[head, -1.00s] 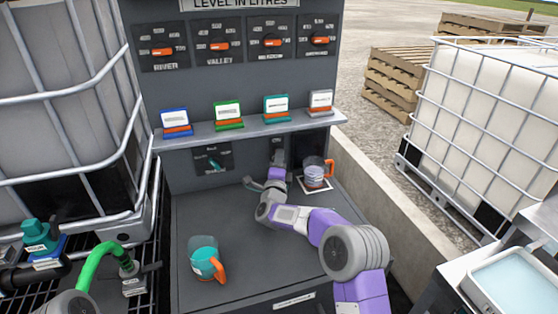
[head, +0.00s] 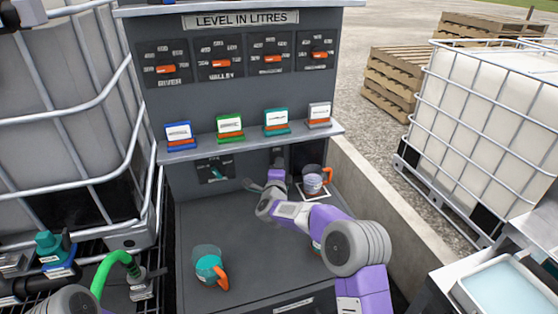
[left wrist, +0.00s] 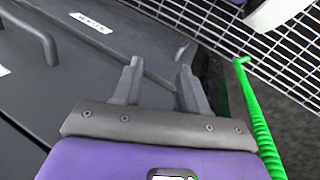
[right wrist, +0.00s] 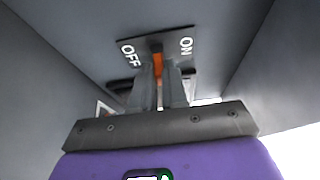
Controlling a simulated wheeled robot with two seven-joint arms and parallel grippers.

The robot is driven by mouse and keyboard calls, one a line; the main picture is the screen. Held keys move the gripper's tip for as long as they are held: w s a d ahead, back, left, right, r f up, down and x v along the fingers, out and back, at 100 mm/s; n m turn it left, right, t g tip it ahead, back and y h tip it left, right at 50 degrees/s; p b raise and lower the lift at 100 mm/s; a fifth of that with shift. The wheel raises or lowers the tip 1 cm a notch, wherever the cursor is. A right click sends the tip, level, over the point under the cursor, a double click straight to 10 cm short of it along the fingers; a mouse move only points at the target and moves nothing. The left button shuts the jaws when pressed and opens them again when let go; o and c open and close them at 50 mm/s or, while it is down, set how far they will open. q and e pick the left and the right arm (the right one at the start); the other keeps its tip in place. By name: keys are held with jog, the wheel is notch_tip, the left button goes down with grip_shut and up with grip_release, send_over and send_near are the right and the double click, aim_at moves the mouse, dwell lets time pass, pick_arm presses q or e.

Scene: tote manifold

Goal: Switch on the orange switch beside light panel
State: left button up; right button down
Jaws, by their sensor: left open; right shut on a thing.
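The orange switch (right wrist: 157,60) shows in the right wrist view on a dark plate marked OFF at left and ON at right. My right gripper (right wrist: 160,72) is shut on it; the fingers hide most of the lever, and I cannot tell which way it leans. In the head view, the right gripper (head: 278,160) reaches under the shelf to the cabinet's back wall, and the switch is hidden there. My left gripper (left wrist: 157,72) is open and empty in the left wrist view, over a dark surface beside a metal grating. No light panel is clearly identifiable.
A teal jug with an orange handle (head: 209,266) stands on the grey worktop (head: 255,240). Several coloured cards line the shelf (head: 250,137). A green hose (head: 108,272) is at lower left.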

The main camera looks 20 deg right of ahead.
jog(key=shift+w+r+n+g+y+p, duration=0.1)
jog(key=shift+r+n+g+y+p, duration=0.45)
jog(key=shift+p, duration=2.05)
jog(key=shift+w+r+g+h+p, duration=0.2)
jog(key=shift+g+p, duration=0.65)
jog(key=shift+p, duration=1.7)
jog(key=shift+s+r+n+g+y+p, duration=0.1)
jog(key=shift+r+n+g+y+p, duration=0.45)
jog(key=shift+p, duration=2.05)
jog(key=shift+f+g+p, duration=0.2)
jog(key=shift+g+p, duration=0.25)
jog(key=shift+p, duration=0.45)
jog(key=c, duration=1.2)
grip_release()
jog(key=shift+o, duration=0.2)
jog(key=v, duration=0.7)
jog(key=shift+s+a, duration=0.2)
jog(key=shift+a, duration=0.05)
